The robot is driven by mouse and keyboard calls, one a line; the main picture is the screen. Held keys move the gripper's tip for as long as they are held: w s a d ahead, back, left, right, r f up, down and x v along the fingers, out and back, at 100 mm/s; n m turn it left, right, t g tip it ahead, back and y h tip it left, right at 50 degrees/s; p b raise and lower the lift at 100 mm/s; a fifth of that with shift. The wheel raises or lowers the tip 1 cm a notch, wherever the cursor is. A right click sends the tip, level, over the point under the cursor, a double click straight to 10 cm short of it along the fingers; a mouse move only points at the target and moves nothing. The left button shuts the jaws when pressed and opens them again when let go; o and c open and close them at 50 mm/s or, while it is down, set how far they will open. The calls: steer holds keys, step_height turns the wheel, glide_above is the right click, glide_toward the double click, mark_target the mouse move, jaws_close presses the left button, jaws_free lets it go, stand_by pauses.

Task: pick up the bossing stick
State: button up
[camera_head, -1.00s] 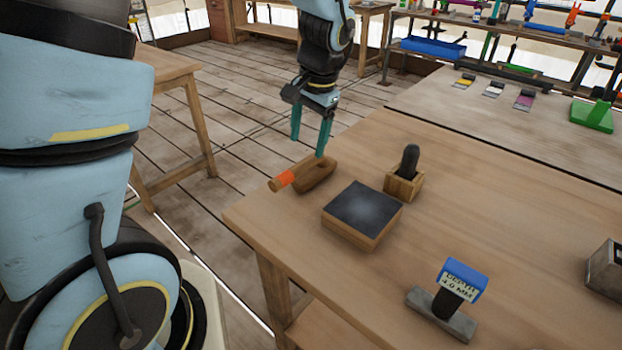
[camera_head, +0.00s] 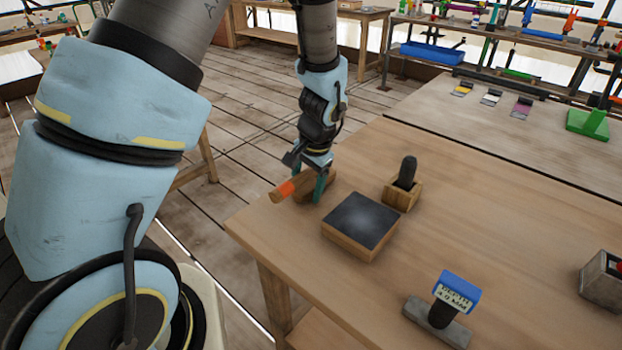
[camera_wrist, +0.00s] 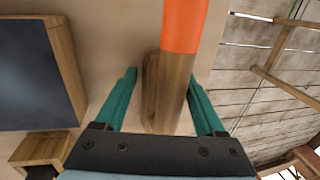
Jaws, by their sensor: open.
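The bossing stick (camera_head: 284,191) is a wooden tool with an orange band, lying near the left edge of the workbench. In the wrist view its shaft (camera_wrist: 176,85) and orange band (camera_wrist: 185,25) run between my two fingers. My gripper (camera_head: 311,196) is lowered at the stick, its teal fingers open. In the wrist view my gripper (camera_wrist: 160,92) has one finger on each side of the stick, with a visible gap on the left. The part of the stick under the gripper body is hidden.
A dark-topped wooden block (camera_head: 362,225) stands close to the right of my gripper. A small wooden holder (camera_head: 401,196) with a dark upright piece is behind it. A blue-topped tool (camera_head: 455,292) stands at the front. The bench's left edge is near the stick.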

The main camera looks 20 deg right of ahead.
steer(key=shift+f, duration=0.35)
jaws_close()
stand_by(0.4)
